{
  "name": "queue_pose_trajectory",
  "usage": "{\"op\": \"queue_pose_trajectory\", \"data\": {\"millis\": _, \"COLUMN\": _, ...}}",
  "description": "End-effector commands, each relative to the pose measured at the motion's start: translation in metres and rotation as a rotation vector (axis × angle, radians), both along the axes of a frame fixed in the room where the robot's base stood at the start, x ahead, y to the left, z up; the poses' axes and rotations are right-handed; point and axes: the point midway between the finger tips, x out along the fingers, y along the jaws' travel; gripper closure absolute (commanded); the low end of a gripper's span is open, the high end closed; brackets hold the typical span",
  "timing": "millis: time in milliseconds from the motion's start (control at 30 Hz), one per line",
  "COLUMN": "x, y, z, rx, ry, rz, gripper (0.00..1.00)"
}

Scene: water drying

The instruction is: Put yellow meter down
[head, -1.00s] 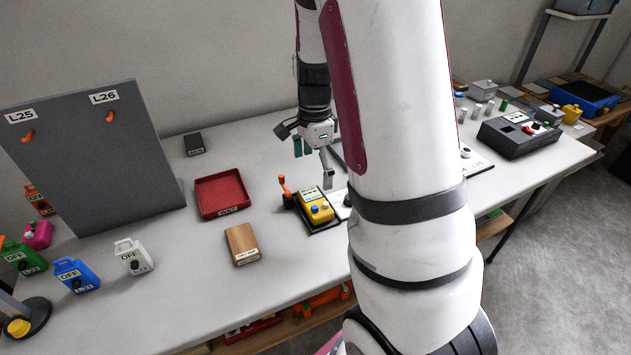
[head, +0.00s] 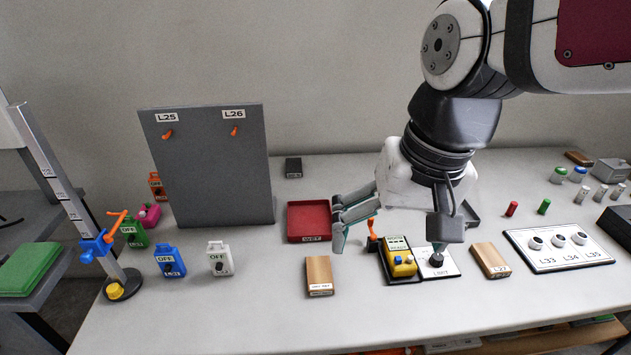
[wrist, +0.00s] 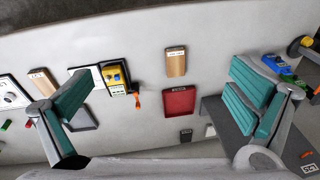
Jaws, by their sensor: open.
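An orange lever (head: 373,243) stands at the holder's left. In the wrist view, the meter (wrist: 114,74) lies left of centre between my spread fingers. The red tray labelled DRY (head: 309,238) lies partly behind my fingers.
A wooden block (head: 319,274) lies left of the meter; a LIMIT plate (head: 438,262) and another block (head: 490,260) lie right. A grey board (head: 207,190) stands behind blue (head: 170,261) and white (head: 219,258) tagged items. The front of the table is clear.

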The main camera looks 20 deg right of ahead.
Motion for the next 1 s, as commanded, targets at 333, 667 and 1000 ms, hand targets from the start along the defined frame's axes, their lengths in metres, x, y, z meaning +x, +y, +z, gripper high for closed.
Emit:
{"op": "queue_pose_trajectory", "data": {"millis": 333, "x": -0.057, "y": 0.016, "z": 0.000, "rx": -0.123, "ry": -0.059, "rz": 0.356, "gripper": 0.00}}
{"op": "queue_pose_trajectory", "data": {"millis": 667, "x": -0.059, "y": 0.016, "z": 0.001, "rx": -0.127, "ry": -0.060, "rz": 0.368, "gripper": 0.00}}
{"op": "queue_pose_trajectory", "data": {"millis": 1000, "x": -0.061, "y": 0.015, "z": 0.064, "rx": -0.154, "ry": -0.155, "rz": 0.361, "gripper": 0.00}}
